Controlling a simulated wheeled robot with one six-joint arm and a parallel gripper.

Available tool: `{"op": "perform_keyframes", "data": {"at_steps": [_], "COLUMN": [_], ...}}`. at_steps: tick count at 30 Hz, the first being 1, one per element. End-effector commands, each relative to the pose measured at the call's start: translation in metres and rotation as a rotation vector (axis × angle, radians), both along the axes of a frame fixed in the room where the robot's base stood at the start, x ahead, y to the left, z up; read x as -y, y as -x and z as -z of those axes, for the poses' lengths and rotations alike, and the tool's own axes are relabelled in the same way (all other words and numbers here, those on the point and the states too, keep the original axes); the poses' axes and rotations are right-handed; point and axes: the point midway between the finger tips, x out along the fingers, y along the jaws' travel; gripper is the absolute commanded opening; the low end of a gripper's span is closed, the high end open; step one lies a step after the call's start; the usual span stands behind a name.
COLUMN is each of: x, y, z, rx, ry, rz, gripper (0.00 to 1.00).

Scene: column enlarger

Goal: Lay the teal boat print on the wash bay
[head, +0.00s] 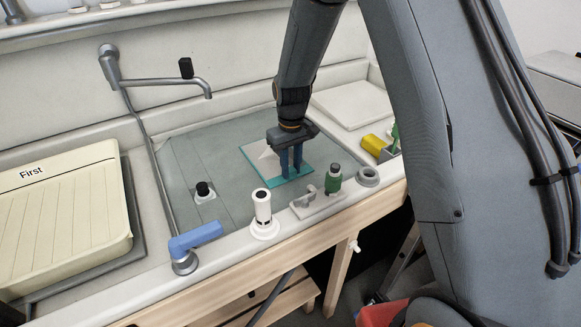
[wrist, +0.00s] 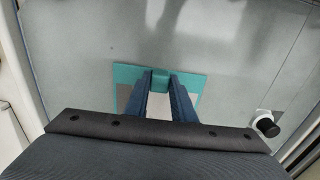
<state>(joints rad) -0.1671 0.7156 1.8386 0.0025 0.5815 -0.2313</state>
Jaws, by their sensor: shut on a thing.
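The teal boat print (head: 262,160), a flat sheet with a teal edge and a pale sail shape, is level over the grey floor of the wash bay (head: 225,180). I cannot tell whether it touches the floor. My gripper (head: 291,174) points down, shut on the print near its right side in the head view. In the wrist view, the fingers (wrist: 160,82) close on a raised teal tab of the print (wrist: 127,74), and they hide part of its picture. The wash bay's grey floor (wrist: 90,45) surrounds the print there.
A black-knobbed plug (head: 203,190) stands in the bay, also in the wrist view (wrist: 266,125). A faucet (head: 165,80) reaches over the back. A cream ribbed tray (head: 65,220) is left.

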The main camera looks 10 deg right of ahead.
Motion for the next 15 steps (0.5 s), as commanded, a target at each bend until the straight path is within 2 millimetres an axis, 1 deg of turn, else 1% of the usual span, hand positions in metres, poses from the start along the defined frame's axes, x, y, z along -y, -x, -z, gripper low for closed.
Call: {"op": "perform_keyframes", "data": {"at_steps": [15], "x": [-0.0001], "y": [0.0001], "z": [0.0057], "rx": [0.000], "ry": [0.000], "rz": [0.000], "gripper": [0.00]}}
